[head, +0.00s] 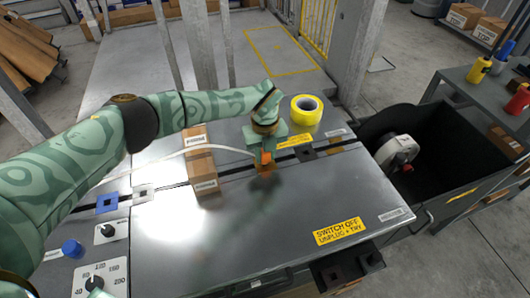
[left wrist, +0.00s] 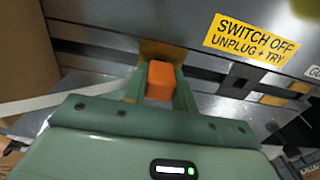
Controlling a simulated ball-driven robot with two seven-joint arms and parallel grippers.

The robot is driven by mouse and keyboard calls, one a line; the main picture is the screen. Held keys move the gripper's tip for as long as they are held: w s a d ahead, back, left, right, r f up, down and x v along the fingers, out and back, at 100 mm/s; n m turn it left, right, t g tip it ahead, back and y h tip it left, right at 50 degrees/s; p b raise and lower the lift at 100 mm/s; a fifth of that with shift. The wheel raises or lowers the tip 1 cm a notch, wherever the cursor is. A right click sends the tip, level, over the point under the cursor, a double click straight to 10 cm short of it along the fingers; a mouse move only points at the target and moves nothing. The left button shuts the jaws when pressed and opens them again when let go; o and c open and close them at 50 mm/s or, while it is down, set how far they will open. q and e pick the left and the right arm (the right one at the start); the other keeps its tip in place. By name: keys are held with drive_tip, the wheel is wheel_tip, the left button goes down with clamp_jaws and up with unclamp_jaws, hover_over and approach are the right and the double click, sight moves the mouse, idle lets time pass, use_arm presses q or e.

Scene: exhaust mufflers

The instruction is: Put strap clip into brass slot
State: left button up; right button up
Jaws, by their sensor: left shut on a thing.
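My left gripper (head: 265,152) points down over the steel table and is shut on the orange strap clip (head: 267,159). In the left wrist view the orange clip (left wrist: 160,80) sits between the two green fingers. A brass-coloured slot piece (left wrist: 163,51) shows just beyond the clip, on the dark groove line. In the head view the brass slot is mostly hidden by the gripper and clip. I cannot tell whether the clip touches the slot or is above it. A white strap (head: 190,152) runs left from the gripper. My right gripper is not in view.
A yellow tape roll (head: 306,110) lies behind right. A blue slot piece (head: 107,203), a grey one (head: 143,191) and a black one (head: 308,154) sit along the groove. The steel surface (head: 235,235) in front is clear.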

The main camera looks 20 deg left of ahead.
use_arm(q)
drive_tip(key=shift+f, duration=0.35)
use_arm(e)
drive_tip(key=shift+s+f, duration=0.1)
use_arm(q)
drive_tip(key=o, duration=1)
wheel_tip(320, 180, up, 16)
drive_tip(key=p, duration=0.5)
drive_tip(key=shift+r+p, duration=0.1)
drive_tip(key=shift+p, duration=0.25)
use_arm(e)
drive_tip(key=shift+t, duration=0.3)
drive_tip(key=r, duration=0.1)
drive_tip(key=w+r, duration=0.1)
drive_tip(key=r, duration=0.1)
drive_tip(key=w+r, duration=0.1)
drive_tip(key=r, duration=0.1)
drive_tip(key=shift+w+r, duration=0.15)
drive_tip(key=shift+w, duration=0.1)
use_arm(q)
drive_tip(key=shift+s, duration=0.1)
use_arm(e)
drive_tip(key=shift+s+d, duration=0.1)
